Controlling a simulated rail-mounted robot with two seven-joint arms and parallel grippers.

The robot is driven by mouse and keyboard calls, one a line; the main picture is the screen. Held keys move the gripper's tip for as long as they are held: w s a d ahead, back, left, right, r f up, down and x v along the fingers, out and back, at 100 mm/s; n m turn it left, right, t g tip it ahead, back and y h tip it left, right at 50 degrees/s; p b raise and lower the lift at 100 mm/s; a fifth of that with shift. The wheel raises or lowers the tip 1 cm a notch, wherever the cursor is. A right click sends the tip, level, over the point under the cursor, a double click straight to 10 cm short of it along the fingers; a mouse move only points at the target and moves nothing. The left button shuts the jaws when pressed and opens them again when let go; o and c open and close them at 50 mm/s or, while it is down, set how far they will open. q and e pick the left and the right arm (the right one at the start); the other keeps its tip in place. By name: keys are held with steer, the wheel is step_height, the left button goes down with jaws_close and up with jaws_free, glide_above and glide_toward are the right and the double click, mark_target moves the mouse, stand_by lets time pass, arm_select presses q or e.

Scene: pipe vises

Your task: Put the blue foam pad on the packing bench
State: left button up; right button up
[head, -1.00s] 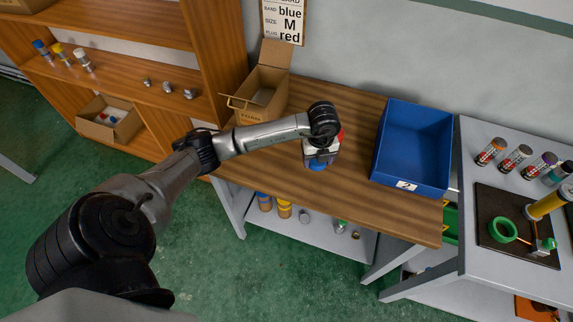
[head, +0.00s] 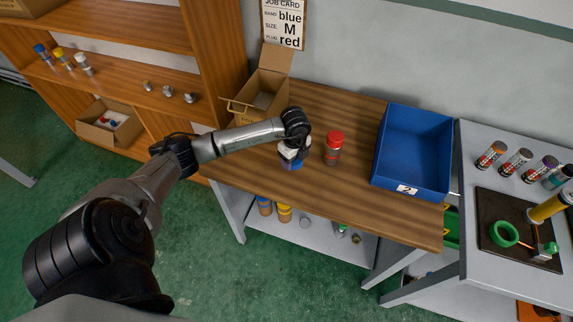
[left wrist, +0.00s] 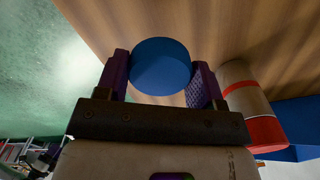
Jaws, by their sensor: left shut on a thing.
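My left gripper (head: 292,158) is over the wooden packing bench (head: 345,197), near its front left part. It is shut on the round blue foam pad (left wrist: 160,66), which sits between the two purple-sided fingers in the left wrist view. In the head view the pad (head: 291,166) shows as a small blue patch under the gripper. I cannot tell whether the pad touches the bench top. My right gripper is not in view.
A grey cylinder with a red cap (head: 333,148) stands on the bench just right of my gripper. An open cardboard box (head: 262,92) stands at the back left, a blue bin (head: 412,150) at the right. The bench's front middle is clear.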

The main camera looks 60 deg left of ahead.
arm_select(q)
steer(key=a+f, duration=0.1)
steer(key=s+a, duration=0.1)
steer(key=shift+s+a+f, duration=0.1)
steer(key=shift+a+f, duration=0.3)
steer(key=shift+f, duration=2)
steer(key=shift+f+b, duration=0.2)
steer(key=shift+b, duration=0.1)
steer(key=o, duration=0.9)
steer(key=shift+r, duration=0.1)
